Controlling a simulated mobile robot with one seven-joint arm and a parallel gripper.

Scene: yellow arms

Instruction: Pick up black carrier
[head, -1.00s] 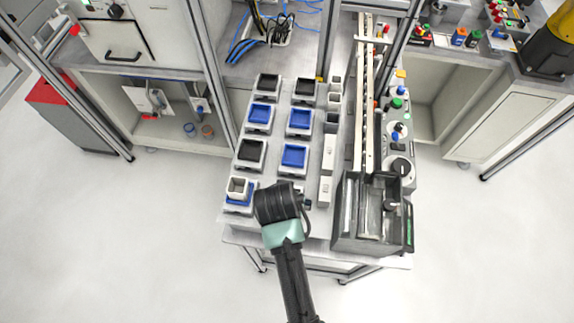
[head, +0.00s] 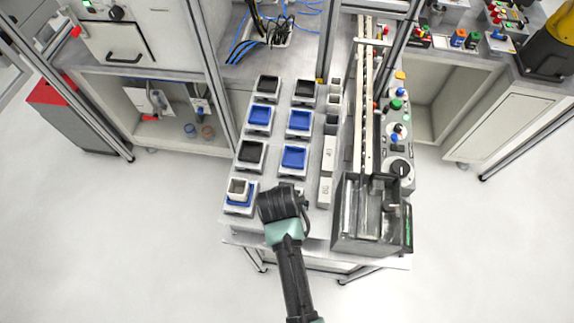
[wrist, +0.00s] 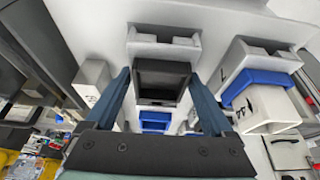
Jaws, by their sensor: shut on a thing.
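In the wrist view, a square black carrier (wrist: 161,82) with a raised rim sits between the two blue-grey fingers of my gripper (wrist: 160,76). The gripper is shut on it. A white holder (wrist: 164,47) is just beyond the carrier; I cannot tell how far the carrier is off it. In the head view, my gripper (head: 283,203) is over the front right of the carrier grid and hides the held carrier. Other black carriers sit in white holders at the back left (head: 267,85), back right (head: 305,91) and middle left (head: 251,154).
Blue carriers (head: 294,157) fill other holders. A blue carrier with a grey box (head: 238,189) stands close left of my gripper. White blocks (head: 326,158) and a dark machine box (head: 370,215) are to the right. Open floor (head: 150,250) lies left of the table.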

